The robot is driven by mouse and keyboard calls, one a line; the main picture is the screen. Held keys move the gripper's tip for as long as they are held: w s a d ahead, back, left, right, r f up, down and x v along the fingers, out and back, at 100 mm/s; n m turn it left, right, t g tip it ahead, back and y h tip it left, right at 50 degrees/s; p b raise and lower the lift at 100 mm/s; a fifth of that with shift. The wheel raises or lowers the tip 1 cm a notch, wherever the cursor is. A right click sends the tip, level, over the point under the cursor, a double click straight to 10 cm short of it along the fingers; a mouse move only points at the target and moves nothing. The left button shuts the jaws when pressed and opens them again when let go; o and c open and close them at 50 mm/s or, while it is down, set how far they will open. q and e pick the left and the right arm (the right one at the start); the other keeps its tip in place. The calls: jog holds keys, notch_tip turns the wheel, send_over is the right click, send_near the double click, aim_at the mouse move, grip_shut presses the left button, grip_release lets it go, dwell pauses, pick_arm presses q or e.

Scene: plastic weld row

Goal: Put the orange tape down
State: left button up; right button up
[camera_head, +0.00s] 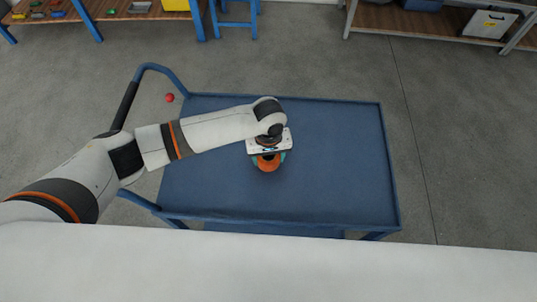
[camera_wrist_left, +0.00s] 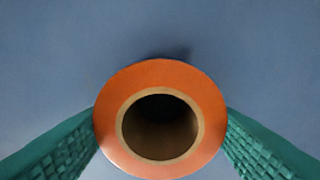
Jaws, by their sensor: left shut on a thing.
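The orange tape (camera_head: 268,164) is a thick roll with a tan core and a dark hole. I cannot tell whether the roll touches the cart top. My right gripper is not in view.
The blue cart (camera_head: 340,170) has a raised rim and a clear top around the tape. A small red ball (camera_head: 169,97) lies on the floor beyond the cart's left side. A blue stool (camera_head: 236,20) and shelves (camera_head: 420,22) stand at the back.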

pick_arm(q)
jog(key=o, duration=1)
jog(key=shift+o, duration=0.2)
notch_tip(320, 180, up, 12)
jog(key=shift+r+b, duration=0.15)
jog(key=shift+b, duration=0.25)
